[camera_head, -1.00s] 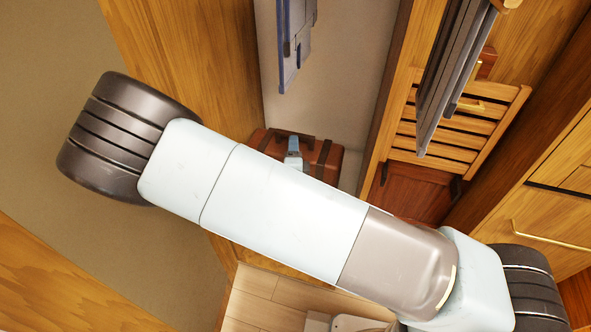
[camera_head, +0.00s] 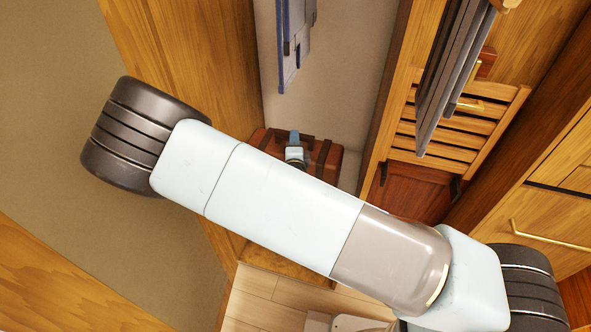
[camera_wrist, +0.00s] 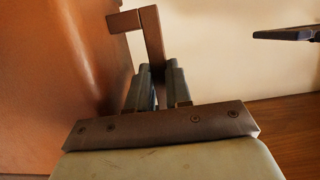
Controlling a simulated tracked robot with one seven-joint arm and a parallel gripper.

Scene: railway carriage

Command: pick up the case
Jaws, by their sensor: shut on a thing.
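The brown case (camera_head: 329,160) with dark straps stands low at the foot of the pale wall, partly hidden behind my arm in the head view. Its orange-brown face (camera_wrist: 60,75) fills the left of the wrist view. My gripper (camera_wrist: 159,72) is shut on the case's brown handle (camera_wrist: 150,32), part of which sticks up beyond the dark fingers. In the head view my gripper (camera_head: 294,140) is at the top of the case, by its handle. The lower part of the case is hidden.
Wooden panels (camera_head: 190,70) stand close on the left of the case. A slatted wooden rack (camera_head: 450,125) and dark grey folded panels (camera_head: 455,70) are on the right. A blue item (camera_head: 292,40) hangs above the case. Pale floor (camera_head: 265,300) shows below.

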